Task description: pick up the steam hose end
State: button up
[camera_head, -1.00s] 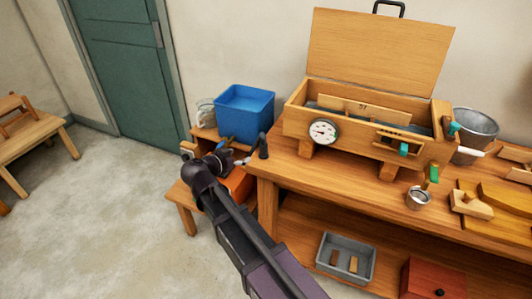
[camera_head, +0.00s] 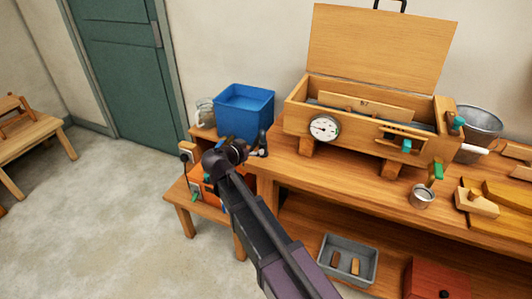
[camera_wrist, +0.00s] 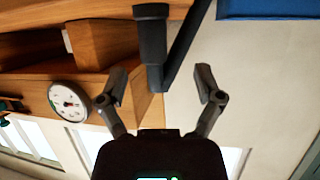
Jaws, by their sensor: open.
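The steam hose end, a black upright cylinder (camera_head: 263,138), stands at the left end of the wooden workbench, partly hidden by my gripper. In the wrist view, a black cylinder (camera_wrist: 151,40) that looks like this hose end lies between the lines of my two fingers, with a dark bar or hose slanting beside it. My gripper (camera_head: 252,150) is close to its left side, and its fingers (camera_wrist: 162,75) are spread apart with nothing clamped. I cannot tell how far the cylinder reaches between the fingertips.
A wooden box with raised lid and round gauge (camera_head: 324,128) stands on the workbench (camera_head: 285,160). A blue bin (camera_head: 244,110) is behind my gripper. An orange unit (camera_head: 207,193) sits on a low stool below it. A grey tray (camera_head: 347,258) is on the lower shelf.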

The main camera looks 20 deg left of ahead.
aim_at(261, 147)
jog(key=shift+w+d+f, duration=0.1)
jog(key=shift+w, duration=0.1)
jog(key=shift+w, duration=0.1)
jog(key=shift+d+b+x, duration=0.15)
jog(key=shift+b+x, duration=0.35)
jog(key=shift+x, duration=0.8)
jog(key=shift+d+b+x, duration=0.15)
jog(key=shift+b+x, duration=0.3)
jog(key=shift+x, duration=0.8)
jog(key=c, duration=1.2)
